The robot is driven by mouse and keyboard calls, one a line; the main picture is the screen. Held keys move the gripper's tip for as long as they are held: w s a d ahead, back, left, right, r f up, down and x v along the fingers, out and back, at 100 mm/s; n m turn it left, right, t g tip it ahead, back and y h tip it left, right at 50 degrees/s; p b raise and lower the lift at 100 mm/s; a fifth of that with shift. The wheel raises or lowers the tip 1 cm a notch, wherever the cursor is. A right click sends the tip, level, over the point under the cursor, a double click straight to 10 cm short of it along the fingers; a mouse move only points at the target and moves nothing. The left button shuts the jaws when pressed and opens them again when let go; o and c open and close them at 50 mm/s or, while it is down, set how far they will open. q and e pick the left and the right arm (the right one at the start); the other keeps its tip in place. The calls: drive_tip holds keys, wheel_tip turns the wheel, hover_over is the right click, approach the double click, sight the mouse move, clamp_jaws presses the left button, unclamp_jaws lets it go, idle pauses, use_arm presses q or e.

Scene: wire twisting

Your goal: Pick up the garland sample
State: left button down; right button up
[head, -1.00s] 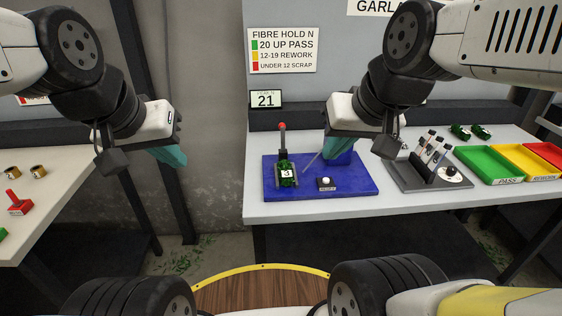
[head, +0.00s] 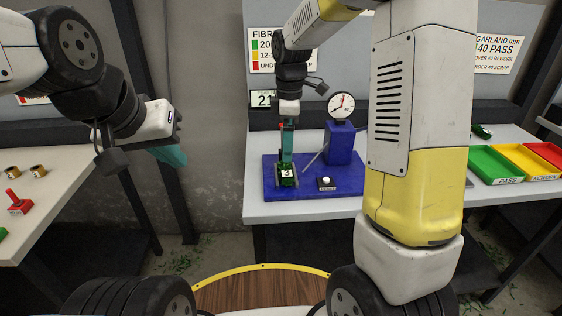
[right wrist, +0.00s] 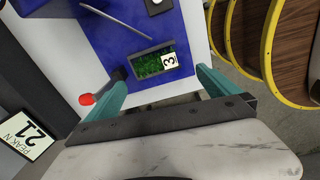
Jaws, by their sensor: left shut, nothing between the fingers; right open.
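The garland sample (head: 287,174) is a small green tufted piece with a white tag marked 3. It sits in a grey holder on the blue base (head: 350,185); it also shows in the right wrist view (right wrist: 148,63). My right gripper (head: 287,160) points down just above it in the head view. In the right wrist view its teal fingers (right wrist: 160,75) are open, spread to either side of the holder, with the sample beyond the tips. I cannot tell whether they touch it. My left gripper (head: 172,157) is shut and empty, away at the left.
A red-knobbed lever (right wrist: 90,98) stands close beside the right gripper's finger. A blue post (head: 340,145) with a dial (head: 341,106) and a button box (head: 326,184) share the base. Green (head: 494,165) and yellow (head: 527,161) trays stand right. A display (head: 263,99) reads 21.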

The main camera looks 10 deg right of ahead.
sight(286, 166)
drive_tip(key=shift+w+a+f+n, duration=0.15)
drive_tip(key=shift+w+f+n, duration=0.15)
drive_tip(key=shift+f, duration=0.2)
drive_tip(key=shift+w+a+f+n, duration=0.15)
drive_tip(key=shift+w+f+n, duration=0.15)
drive_tip(key=shift+f, duration=0.2)
drive_tip(key=f, duration=0.7)
drive_tip(key=shift+w+d+f, duration=0.15)
drive_tip(key=shift+d+f, duration=0.05)
drive_tip(key=shift+f, duration=0.15)
drive_tip(key=shift+c, duration=0.4)
drive_tip(key=shift+r, duration=0.1)
drive_tip(key=c, duration=1.1)
